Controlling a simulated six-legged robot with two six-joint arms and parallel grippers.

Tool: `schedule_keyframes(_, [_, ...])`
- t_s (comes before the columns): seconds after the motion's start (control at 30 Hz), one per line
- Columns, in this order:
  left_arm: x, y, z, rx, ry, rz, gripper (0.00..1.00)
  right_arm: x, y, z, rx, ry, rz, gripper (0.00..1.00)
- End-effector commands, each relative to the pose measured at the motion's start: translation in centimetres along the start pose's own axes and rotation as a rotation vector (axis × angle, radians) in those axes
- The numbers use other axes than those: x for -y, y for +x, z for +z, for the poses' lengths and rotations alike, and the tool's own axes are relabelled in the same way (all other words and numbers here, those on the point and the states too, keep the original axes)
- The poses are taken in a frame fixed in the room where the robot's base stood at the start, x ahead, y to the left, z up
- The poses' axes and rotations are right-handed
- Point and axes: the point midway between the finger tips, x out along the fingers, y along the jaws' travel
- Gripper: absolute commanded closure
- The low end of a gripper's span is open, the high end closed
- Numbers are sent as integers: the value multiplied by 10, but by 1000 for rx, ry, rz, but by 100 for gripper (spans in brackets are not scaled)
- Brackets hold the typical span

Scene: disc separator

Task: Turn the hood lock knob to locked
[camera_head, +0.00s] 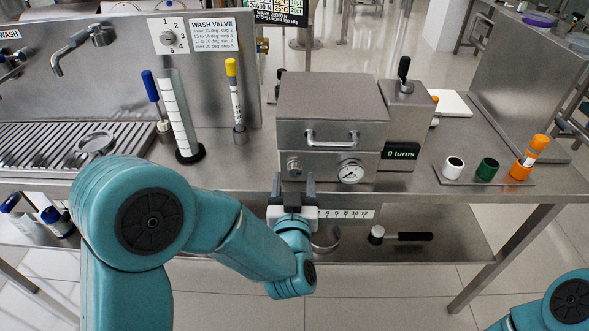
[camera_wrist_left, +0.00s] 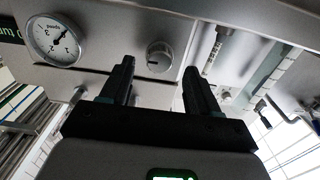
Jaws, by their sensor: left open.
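The hood lock knob (camera_head: 294,168) is a small round metal knob at the lower left of the front of the steel separator housing (camera_head: 332,101). In the left wrist view the knob (camera_wrist_left: 159,57) shows pale and round between my two fingers. My left gripper (camera_head: 294,183) is open in front of the knob, with one finger toward each side of it. In the left wrist view its dark fingers (camera_wrist_left: 159,72) stand apart with nothing held between them. I cannot tell the knob's setting or whether a finger touches it. My right gripper is out of view.
A round dial gauge (camera_head: 350,171) sits right of the knob, below the hood handle (camera_head: 331,139). A crank box (camera_head: 406,120) reading "0 turns" adjoins the housing. A tall cylinder (camera_head: 179,115) stands left, and a vial rack (camera_head: 484,174) right. A hammer-like tool (camera_head: 400,236) lies on the lower shelf.

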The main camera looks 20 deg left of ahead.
Motion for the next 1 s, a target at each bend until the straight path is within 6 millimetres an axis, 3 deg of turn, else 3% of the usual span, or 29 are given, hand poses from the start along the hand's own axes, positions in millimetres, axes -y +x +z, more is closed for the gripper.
schedule_keyframes(0.2, [0, 20, 0, 1, 0, 0, 39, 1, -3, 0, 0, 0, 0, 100])
schedule_keyframes(0.5, [0, 22, 0, 1, 1, 1, 39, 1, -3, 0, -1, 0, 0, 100])
schedule_keyframes(0.67, [0, 22, 0, 0, 1, 1, 91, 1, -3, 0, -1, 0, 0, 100])
schedule_keyframes(0.7, [0, 22, 0, 0, 1, 1, 96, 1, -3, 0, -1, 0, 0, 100])
schedule_keyframes(1.0, [0, 22, 1, -2, -32, 1, 95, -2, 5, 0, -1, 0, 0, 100])
